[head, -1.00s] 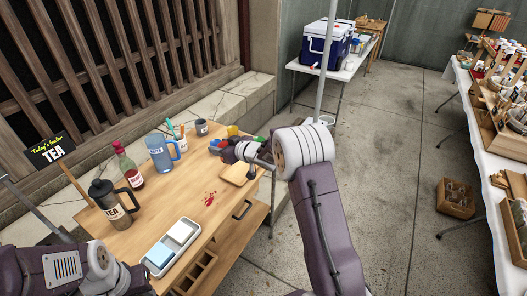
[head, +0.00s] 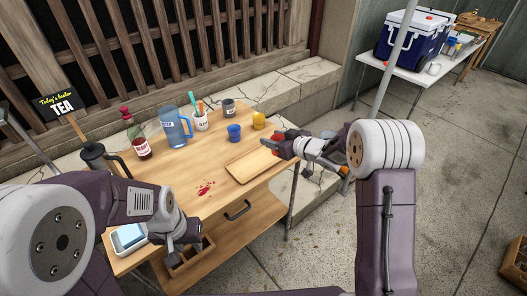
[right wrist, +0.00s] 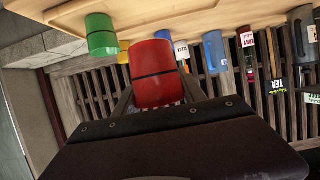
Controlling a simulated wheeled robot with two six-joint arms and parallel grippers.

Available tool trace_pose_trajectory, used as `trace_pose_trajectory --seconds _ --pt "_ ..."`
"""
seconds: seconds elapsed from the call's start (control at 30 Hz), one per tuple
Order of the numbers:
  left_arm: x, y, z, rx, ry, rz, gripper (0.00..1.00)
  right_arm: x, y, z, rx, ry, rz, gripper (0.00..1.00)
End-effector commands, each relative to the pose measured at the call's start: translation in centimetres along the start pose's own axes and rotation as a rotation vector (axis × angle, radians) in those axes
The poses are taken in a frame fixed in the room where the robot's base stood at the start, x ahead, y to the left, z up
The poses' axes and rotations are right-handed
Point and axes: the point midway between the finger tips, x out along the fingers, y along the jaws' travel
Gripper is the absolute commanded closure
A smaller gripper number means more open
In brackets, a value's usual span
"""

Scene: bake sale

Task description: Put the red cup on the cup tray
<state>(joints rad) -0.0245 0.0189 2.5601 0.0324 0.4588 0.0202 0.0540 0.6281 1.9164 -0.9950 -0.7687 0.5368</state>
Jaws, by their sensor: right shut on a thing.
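The red cup (right wrist: 156,72) is between the fingers of my right gripper (right wrist: 158,98), which is shut on it. In the head view the red cup (head: 277,139) shows partly beside the right gripper (head: 284,147), by the table's right edge. The wooden cup tray (head: 240,178) lies flat and empty at the right side of the table, just left of and in front of that gripper. My left gripper (head: 180,244) hangs over the table's front edge at lower left; its fingers are too unclear to tell their opening.
A blue cup (head: 234,133) and a yellow cup (head: 258,121) stand behind the tray. A green cup (right wrist: 101,36) shows in the right wrist view. A pitcher (head: 175,128), bottle (head: 139,140) and utensil holder (head: 201,120) stand further left. A red stain (head: 205,188) marks the tabletop.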

Motion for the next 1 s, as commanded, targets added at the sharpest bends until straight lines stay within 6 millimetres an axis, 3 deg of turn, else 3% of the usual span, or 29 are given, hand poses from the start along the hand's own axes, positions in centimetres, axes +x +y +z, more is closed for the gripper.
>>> trace_pose_trajectory --seconds 0.1,0.3,0.57,0.8,1.0 --pt "0.2 0.0 0.0 0.000 0.000 0.000 0.64 4.2 0.1 0.8 0.000 -0.001 -0.004 0.90" --pt "0.1 0.0 0.0 0.000 0.000 0.000 0.64 8.7 0.5 1.4 -0.001 0.000 -0.001 0.90" --pt "0.2 0.0 0.0 0.000 0.000 0.000 0.64 9.7 0.6 1.9 0.002 0.000 0.000 0.90" --pt "0.7 0.0 0.1 0.000 0.000 0.000 0.64 11.0 0.6 5.2 0.002 0.000 0.000 0.90" --pt "0.6 0.0 0.1 0.000 0.000 0.000 0.64 11.0 0.7 5.2 0.000 0.001 0.001 0.90"
